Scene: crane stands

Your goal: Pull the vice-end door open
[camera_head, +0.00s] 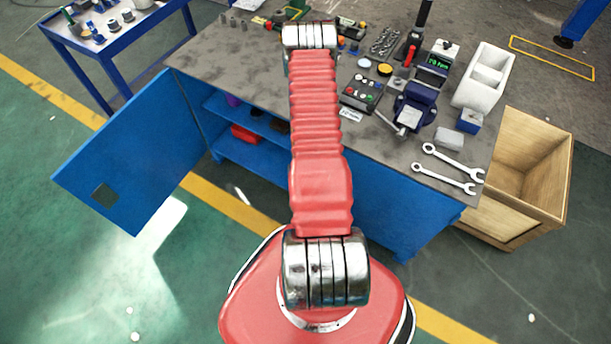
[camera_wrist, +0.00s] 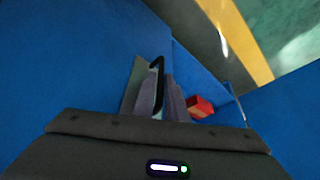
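The bench cabinet is blue with a grey top. Its vice-end front (camera_head: 405,205), below the blue vice (camera_head: 413,108), looks about flush with the cabinet in the head view; my red arm covers part of it. In the wrist view a broad blue panel (camera_wrist: 75,65) fills the left side. A dark bar-like handle (camera_wrist: 158,75) shows between the two grey fingers of my gripper (camera_wrist: 155,92). I cannot tell whether the fingers press on it. My gripper is hidden behind my arm in the head view.
The other cabinet door (camera_head: 135,150) stands swung out at the left, showing shelves with a red box (camera_head: 246,134), also in the wrist view (camera_wrist: 200,107). A wooden crate (camera_head: 520,175) stands at the bench's right end. Green floor lies open in front.

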